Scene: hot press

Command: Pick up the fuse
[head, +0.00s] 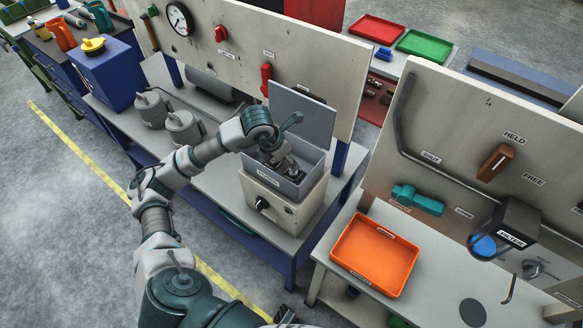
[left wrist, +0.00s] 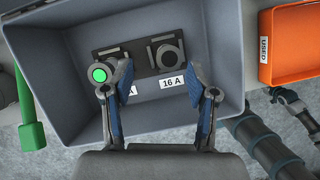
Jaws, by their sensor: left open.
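In the left wrist view a black fuse base (left wrist: 139,57) lies in a grey box (left wrist: 230,20). A round grey fuse with a green top (left wrist: 98,72) sits at its left end. At its right end is a round dark socket or holder (left wrist: 167,53), above a "16 A" label; I cannot tell if it holds anything. My left gripper (left wrist: 158,72) is open and empty. One finger is between the two positions, overlapping the green-topped fuse's right edge; the other is right of the dark socket. In the head view the gripper (head: 284,168) reaches into the box, hiding its contents.
The box's lid (head: 303,118) stands open behind my gripper. An orange tray (head: 375,255), marked "USED" in the left wrist view (left wrist: 285,45), is to the right. Upright panels (head: 330,60) rise behind. Two grey canisters (head: 183,128) stand left of the box.

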